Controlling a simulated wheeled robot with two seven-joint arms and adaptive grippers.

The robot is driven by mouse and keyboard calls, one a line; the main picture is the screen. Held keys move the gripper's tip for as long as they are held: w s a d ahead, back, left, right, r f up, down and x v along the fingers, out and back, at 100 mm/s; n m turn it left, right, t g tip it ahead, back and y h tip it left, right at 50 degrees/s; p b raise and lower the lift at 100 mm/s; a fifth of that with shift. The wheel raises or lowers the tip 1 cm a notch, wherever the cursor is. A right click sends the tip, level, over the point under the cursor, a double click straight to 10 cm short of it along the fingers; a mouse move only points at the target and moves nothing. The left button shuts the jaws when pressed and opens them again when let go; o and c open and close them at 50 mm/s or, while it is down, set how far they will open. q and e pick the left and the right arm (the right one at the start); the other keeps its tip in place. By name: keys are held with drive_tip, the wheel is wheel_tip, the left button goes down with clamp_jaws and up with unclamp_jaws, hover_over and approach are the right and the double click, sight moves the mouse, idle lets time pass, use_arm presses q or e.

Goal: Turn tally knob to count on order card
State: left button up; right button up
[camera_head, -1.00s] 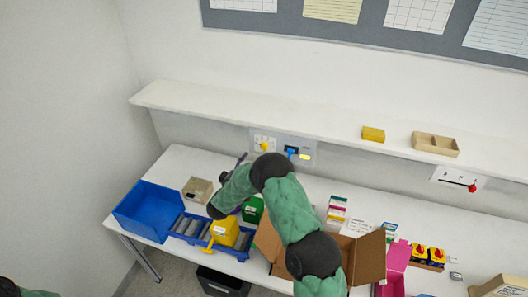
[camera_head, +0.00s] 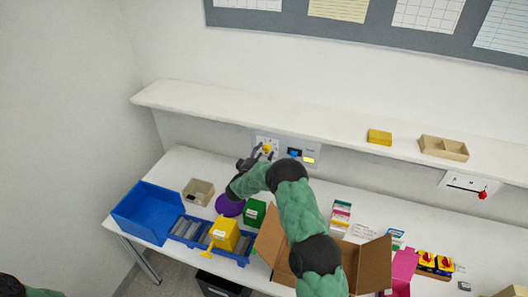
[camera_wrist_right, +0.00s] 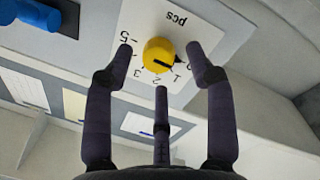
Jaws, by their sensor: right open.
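The yellow tally knob (camera_wrist_right: 158,55) sits on a white plate marked "pcs" (camera_wrist_right: 185,30), with numbers around it, upside down in the right wrist view. A dark line on the knob slants toward the 1. In the head view the knob (camera_head: 267,148) is on the wall panel below the shelf. My right gripper (camera_head: 262,153) is at the knob. Its fingers (camera_wrist_right: 160,60) are open, with one on either side of the knob and a third below it; none clearly touches it. A white printed card (camera_head: 363,231) lies on the table; its text is unreadable and I cannot tell if it is the order card.
A blue switch (camera_head: 294,153) is right of the knob on the same panel. The shelf (camera_head: 300,121) juts out above.

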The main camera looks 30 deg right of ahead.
drive_tip(key=shift+w+d, duration=0.35)
drive_tip(key=shift+d, duration=0.2)
clamp_jaws()
